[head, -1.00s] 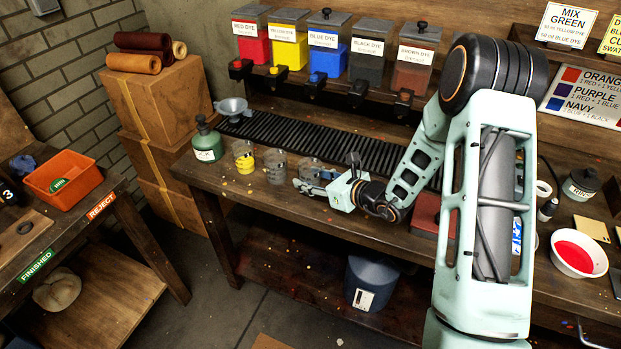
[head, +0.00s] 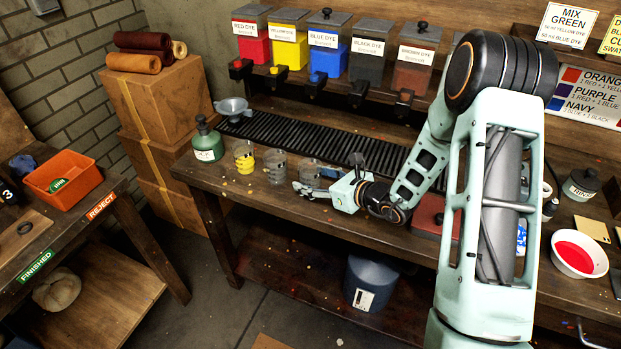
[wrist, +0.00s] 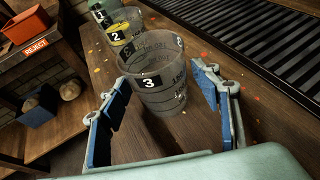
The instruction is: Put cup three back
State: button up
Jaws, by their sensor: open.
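Cup three (wrist: 160,100) is a clear, empty-looking measuring cup with a black "3" label. It stands on the workbench between the open fingers of my gripper (wrist: 164,78), near their tips, and nothing is clamped. In the head view, the cup (head: 309,171) is the nearest of a row of cups to my gripper (head: 316,180), which is low over the bench and partly covers it. Cup two (wrist: 122,32) stands just beyond in the wrist view; yellow shows in or through it. A cup with yellow in it (head: 244,157) is at the row's far left.
A green bottle (head: 207,144) stands left of the cups. A black ribbed mat (head: 290,130) runs behind them, under the dye dispensers (head: 327,55). An orange reject bin (head: 62,180) is on the left table.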

jog(key=v, duration=1.1)
